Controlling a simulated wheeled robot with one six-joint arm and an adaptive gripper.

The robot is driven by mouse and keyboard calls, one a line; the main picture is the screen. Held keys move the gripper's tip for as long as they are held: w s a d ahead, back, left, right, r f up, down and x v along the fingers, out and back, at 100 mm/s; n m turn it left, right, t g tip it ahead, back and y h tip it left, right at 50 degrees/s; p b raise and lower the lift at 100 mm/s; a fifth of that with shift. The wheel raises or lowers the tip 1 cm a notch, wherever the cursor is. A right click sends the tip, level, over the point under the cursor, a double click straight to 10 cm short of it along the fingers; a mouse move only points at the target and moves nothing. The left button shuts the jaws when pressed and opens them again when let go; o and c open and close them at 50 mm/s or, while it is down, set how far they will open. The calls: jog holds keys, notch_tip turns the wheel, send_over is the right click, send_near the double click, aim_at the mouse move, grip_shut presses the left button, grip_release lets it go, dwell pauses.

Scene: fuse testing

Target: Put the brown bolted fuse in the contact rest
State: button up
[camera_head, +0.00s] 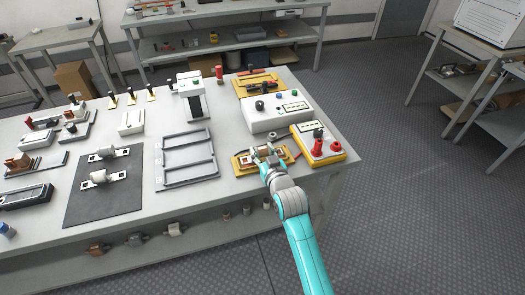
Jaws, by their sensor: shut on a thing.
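My gripper (265,154) is at the right front of the workbench, just over a yellow-based holder (238,169) that looks like the contact rest. The gripper is shut on the brown bolted fuse (263,150), which is small and partly covered by the fingers. The fuse is at or just above the rest; I cannot tell whether it touches the contacts. Part of the rest is hidden behind my gripper and arm.
A yellow unit with red knobs (325,151) stands close right of my gripper. A white meter box (277,115) is behind it. A grey slotted rack (187,181) lies to the left, then a dark mat (98,205) with two pale bolted fuses (101,177).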

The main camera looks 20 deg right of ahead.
jog(key=shift+f, duration=0.4)
jog(key=o, duration=1.4)
jog(key=shift+c, duration=0.2)
jog(key=shift+f, duration=0.1)
jog(key=s+r, duration=0.2)
jog(key=s, duration=1)
jog(key=shift+d+f, duration=0.1)
jog(key=s+f, duration=0.4)
jog(key=s, duration=0.7)
jog(key=s+f, duration=0.3)
jog(key=s, duration=0.7)
jog(key=s+r, duration=0.2)
jog(key=s, duration=0.8)
jog(key=s+r+g, duration=0.1)
jog(key=s+r, duration=0.2)
jog(key=s, duration=0.7)
jog(key=shift+s, duration=0.4)
